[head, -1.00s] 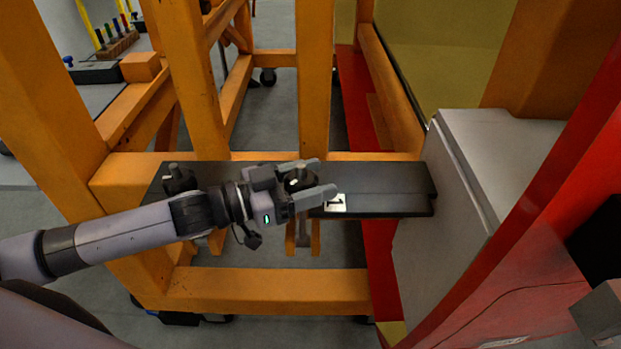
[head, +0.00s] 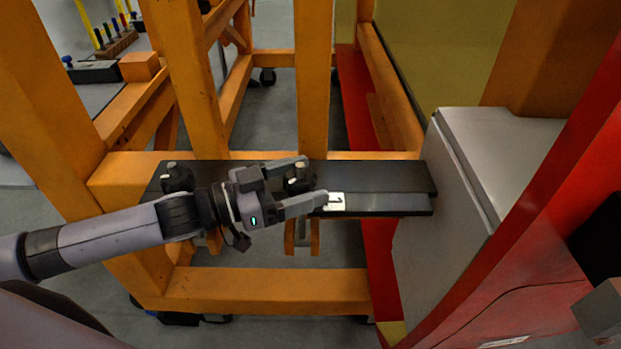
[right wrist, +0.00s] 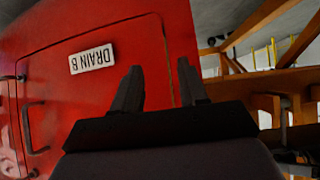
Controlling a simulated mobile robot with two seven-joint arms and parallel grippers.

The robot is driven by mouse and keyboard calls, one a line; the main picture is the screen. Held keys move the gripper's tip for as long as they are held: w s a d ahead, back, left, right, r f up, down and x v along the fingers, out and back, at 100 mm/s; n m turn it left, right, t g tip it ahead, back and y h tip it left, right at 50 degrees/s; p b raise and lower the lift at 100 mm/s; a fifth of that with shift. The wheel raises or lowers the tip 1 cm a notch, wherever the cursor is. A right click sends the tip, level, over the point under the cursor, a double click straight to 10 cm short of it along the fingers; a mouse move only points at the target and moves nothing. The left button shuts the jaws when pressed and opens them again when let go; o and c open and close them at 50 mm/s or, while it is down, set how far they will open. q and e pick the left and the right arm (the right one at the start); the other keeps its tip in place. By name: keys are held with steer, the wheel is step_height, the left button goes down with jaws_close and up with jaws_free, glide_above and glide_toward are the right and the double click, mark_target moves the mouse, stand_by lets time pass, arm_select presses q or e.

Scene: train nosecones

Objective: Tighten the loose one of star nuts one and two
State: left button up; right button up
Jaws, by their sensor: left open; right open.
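A dark star nut (head: 298,184) stands on the black plate (head: 385,176), beside a white label marked 1 (head: 337,202). My left gripper (head: 312,181) is open, with one finger on the far side of this nut and one on the near side. I cannot tell whether the fingers touch it. A second dark knob (head: 177,178), which looks like another star nut, stands at the plate's left end behind my left wrist. No number shows beside it. My right gripper (right wrist: 160,88) is open and empty in the right wrist view, facing a red panel.
Orange beams (head: 313,90) frame the plate behind and below. A grey box (head: 490,150) stands at the plate's right end, next to red bodywork (head: 540,270).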

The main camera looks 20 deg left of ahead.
arm_select(q)
steer(key=b+v, duration=0.1)
steer(key=v, duration=0.3)
steer(key=shift+s+a+f, duration=0.1)
steer(key=shift+s+a, duration=0.35)
steer(key=shift+a, duration=0.05)
